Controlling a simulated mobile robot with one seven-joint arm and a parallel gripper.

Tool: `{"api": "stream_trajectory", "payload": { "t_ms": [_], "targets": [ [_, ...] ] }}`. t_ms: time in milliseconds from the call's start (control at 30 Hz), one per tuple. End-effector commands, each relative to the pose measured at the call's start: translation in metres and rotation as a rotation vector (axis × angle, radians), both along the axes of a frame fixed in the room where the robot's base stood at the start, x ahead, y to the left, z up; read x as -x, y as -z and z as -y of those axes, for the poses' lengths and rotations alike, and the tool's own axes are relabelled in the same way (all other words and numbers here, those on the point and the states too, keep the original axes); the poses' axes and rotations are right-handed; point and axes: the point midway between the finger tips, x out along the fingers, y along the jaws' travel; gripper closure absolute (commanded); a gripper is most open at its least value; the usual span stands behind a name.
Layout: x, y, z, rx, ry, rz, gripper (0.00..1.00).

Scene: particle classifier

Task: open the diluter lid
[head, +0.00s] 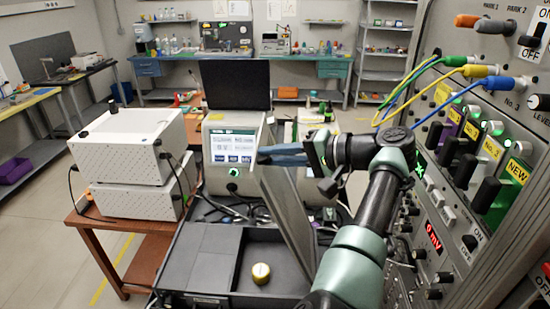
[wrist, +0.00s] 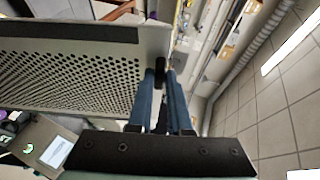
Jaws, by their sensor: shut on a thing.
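The screen unit (head: 232,160), which I take for the diluter, stands at centre in the head view with its lit display facing me. A slanted grey panel (head: 285,215) stands out at its right front; I take it for the lid. In the wrist view a perforated grey panel (wrist: 70,75) fills the left side, seemingly the same part. My gripper (head: 265,156) reaches left to the panel's upper end. In the wrist view my blue fingers (wrist: 166,78) are close together on a small dark piece (wrist: 160,70) at the panel's edge. The exact grip is partly hidden.
White stacked boxes (head: 130,150) stand on a brown table at left. An instrument rack (head: 480,170) with cables and switches stands close on the right.

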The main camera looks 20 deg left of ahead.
Motion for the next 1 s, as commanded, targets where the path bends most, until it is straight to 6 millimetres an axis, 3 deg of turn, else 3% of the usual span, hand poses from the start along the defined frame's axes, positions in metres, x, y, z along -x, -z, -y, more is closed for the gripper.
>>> {"api": "stream_trajectory", "payload": {
  "t_ms": [267,300,433,767,1000],
  "targets": [
    [-0.002,-0.002,0.001,-0.004,0.008,0.004,1.00],
    [-0.002,-0.002,0.001,-0.004,0.008,0.004,0.76],
    [-0.001,-0.001,0.001,-0.003,0.006,0.002,0.53],
    [-0.001,-0.001,0.003,-0.001,0.004,0.001,0.53],
    [0.003,-0.008,0.037,-0.002,0.008,0.005,0.53]
  ]
}}
